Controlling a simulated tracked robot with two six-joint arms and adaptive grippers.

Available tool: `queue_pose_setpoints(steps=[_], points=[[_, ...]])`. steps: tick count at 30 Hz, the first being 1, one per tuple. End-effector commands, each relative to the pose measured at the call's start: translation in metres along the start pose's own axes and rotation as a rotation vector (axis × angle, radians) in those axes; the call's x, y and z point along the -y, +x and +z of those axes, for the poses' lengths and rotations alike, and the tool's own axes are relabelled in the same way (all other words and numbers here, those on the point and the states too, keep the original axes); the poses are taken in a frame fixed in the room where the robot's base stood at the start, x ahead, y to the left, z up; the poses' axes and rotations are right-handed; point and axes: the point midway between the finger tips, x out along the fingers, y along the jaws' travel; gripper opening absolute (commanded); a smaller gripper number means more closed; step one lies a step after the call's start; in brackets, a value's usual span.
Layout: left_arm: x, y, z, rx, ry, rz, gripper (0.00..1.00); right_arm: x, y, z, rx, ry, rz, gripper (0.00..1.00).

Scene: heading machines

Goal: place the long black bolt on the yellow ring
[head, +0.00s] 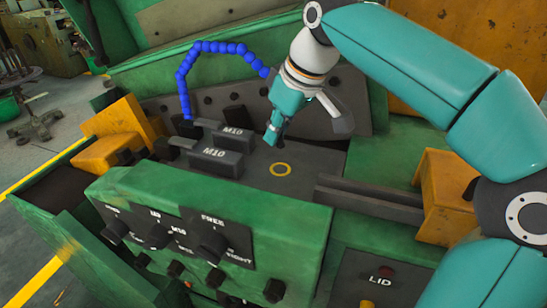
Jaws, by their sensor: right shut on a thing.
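The yellow ring (281,170) lies flat on the dark grey top plate of the machine, with nothing on it. My right gripper (273,135) comes down from the upper right. Its teal fingers point down above the plate, behind and slightly left of the ring. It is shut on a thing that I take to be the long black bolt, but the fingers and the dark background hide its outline. I see no other long black bolt lying clear. My left gripper is not in view.
Two black blocks marked M10 (215,161) stand left of the ring. A blue jointed hose (215,48) arches behind them. A green control panel (210,235) with black knobs is in front. Dark rails (370,200) and a yellow block (447,185) are on the right.

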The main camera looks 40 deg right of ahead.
Motion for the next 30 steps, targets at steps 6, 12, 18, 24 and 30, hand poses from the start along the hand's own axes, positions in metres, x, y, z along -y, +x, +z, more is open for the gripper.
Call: queue_pose_setpoints(steps=[6,12,18,24,30], points=[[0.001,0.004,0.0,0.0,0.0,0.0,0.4,0.0,0.019,0.008,0.0,-0.001,-0.001,0.0],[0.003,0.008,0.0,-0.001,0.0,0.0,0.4,0.0,0.044,0.018,0.0,0.0,-0.001,0.0],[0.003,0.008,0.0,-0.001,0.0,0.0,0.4,0.0,0.05,0.02,-0.003,0.0,-0.001,0.0],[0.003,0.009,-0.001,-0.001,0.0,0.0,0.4,0.0,0.051,0.021,-0.002,-0.001,-0.001,0.0],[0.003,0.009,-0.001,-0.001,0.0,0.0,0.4,0.0,0.051,0.021,-0.001,-0.001,-0.001,0.33]])
